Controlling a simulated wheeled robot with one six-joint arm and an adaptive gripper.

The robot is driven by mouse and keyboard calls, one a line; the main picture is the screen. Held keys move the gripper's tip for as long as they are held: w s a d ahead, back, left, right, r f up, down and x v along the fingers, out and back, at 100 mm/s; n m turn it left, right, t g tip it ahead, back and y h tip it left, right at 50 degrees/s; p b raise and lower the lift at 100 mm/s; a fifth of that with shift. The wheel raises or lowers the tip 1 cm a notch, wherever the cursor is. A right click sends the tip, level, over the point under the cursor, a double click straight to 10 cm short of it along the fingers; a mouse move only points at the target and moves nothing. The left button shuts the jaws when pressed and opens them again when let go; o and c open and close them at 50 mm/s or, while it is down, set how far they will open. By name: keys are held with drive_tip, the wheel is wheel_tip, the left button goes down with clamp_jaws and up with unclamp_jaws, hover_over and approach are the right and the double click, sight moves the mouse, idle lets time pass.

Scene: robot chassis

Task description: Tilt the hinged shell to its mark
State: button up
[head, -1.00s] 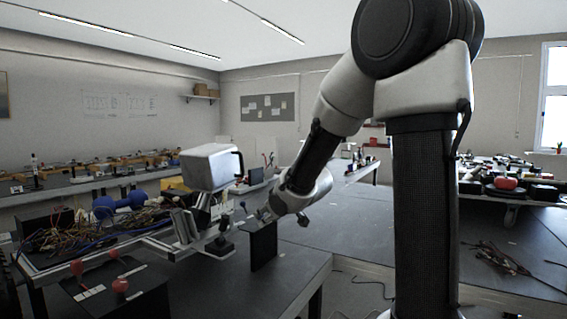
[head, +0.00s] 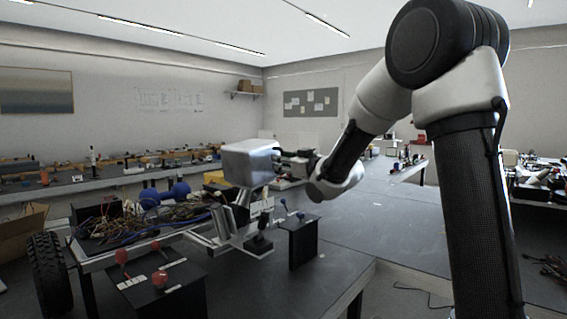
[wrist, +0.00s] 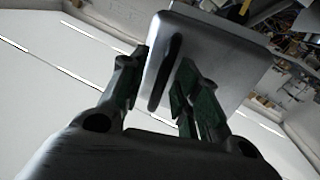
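The hinged shell (head: 246,164) is a pale silver box on a bracket at the end of a metal frame, its hinge hidden. In the wrist view the shell (wrist: 222,62) fills the upper middle, with a dark bar handle (wrist: 165,75) on its near face. My gripper (head: 285,163) is at the shell's right side, at handle height. In the wrist view my gripper (wrist: 160,64) is open, with green-padded fingers on either side of the handle. A gap shows at each side; contact is not clear. I cannot make out the mark for certain.
A black stand (head: 303,243) with small levers is below my gripper. Red knobs (head: 160,278) sit on a dark box at the front. Tangled wires (head: 130,218) lie on the frame to the left, by a black wheel (head: 48,275). The table (head: 355,235) to the right is largely bare.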

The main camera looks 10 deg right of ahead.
drive_tip(key=shift+w+a, duration=0.1)
drive_tip(key=shift+w, duration=0.05)
clamp_jaws()
drive_tip(key=shift+w+d+f+m, duration=0.35)
drive_tip(key=shift+d+m, duration=0.15)
drive_tip(key=shift+m, duration=0.3)
unclamp_jaws()
